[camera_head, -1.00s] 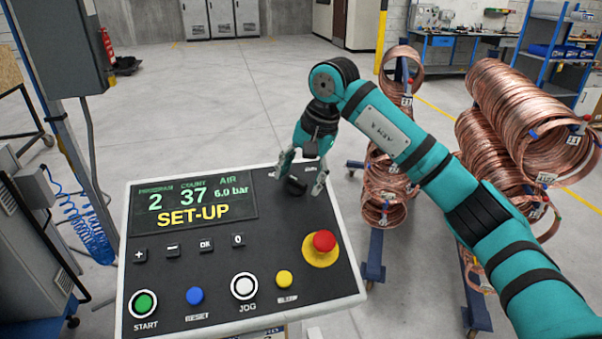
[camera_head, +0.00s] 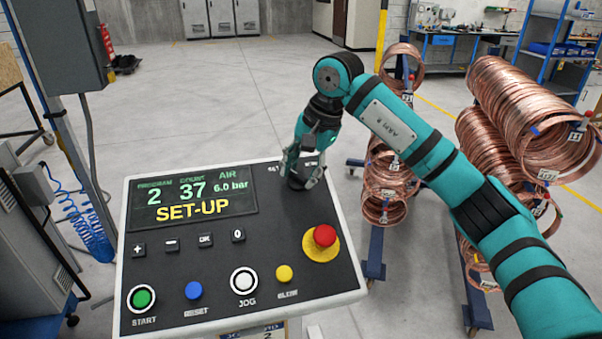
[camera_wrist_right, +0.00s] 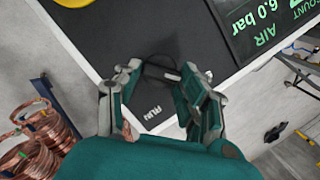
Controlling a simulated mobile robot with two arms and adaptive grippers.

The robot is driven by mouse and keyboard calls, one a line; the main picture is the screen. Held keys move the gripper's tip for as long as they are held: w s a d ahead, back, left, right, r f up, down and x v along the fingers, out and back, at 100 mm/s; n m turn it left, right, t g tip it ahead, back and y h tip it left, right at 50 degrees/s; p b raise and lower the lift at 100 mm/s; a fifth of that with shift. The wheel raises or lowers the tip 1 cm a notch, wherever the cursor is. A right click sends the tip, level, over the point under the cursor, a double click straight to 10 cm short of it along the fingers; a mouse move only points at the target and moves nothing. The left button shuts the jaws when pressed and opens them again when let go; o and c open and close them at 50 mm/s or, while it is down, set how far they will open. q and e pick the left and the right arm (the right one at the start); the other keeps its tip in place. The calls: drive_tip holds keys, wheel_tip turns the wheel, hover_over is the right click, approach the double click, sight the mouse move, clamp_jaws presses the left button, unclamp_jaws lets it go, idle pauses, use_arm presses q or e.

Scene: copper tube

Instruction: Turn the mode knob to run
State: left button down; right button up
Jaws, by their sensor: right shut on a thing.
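The control panel (camera_head: 262,250) has a dark face and a pale rim, and its display (camera_head: 192,200) reads SET-UP. The black mode knob (camera_wrist_right: 158,73) is at the panel's far right corner, with a pale pointer mark (camera_wrist_right: 172,77) on it. My right gripper (camera_head: 301,183) reaches down onto the knob, largely hiding it in the head view. In the right wrist view my right gripper (camera_wrist_right: 154,78) has a finger on each side of the knob and is shut on it. The RUN label (camera_wrist_right: 152,113) shows between the fingers. My left gripper is not in view.
A red emergency stop button (camera_head: 324,236) on a yellow base sits below the knob. Start (camera_head: 142,298), blue reset (camera_head: 194,291), white jog (camera_head: 243,282) and yellow (camera_head: 284,273) buttons line the near edge. Copper coils (camera_head: 525,120) hang on racks to the right.

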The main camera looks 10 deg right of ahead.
drive_tip(key=shift+d+f+m+t+b, duration=0.1)
drive_tip(key=shift+f+m+t+b, duration=0.15)
drive_tip(key=shift+m+b, duration=0.5)
drive_tip(key=m+b, duration=0.2)
drive_tip(key=m+t+b, duration=0.1)
drive_tip(key=m+b, duration=0.1)
drive_tip(key=m+t+y+b, duration=0.1)
drive_tip(key=m+b, duration=0.1)
drive_tip(key=m, duration=0.1)
drive_tip(key=shift+s+b, duration=0.3)
drive_tip(key=shift+b, duration=0.1)
drive_tip(key=m+b, duration=0.2)
drive_tip(key=m+t+b, duration=0.1)
drive_tip(key=m+b, duration=0.1)
drive_tip(key=m, duration=0.1)
drive_tip(key=shift+s+f+t, duration=0.1)
drive_tip(key=shift+s+t, duration=0.1)
drive_tip(key=shift+t, duration=0.05)
drive_tip(key=shift+m+t+h+b, duration=0.45)
drive_tip(key=shift+m+b, duration=0.8)
drive_tip(key=shift+m, duration=0.4)
drive_tip(key=o, duration=1.2)
drive_tip(key=shift+s, duration=0.1)
drive_tip(key=shift+c, duration=0.2)
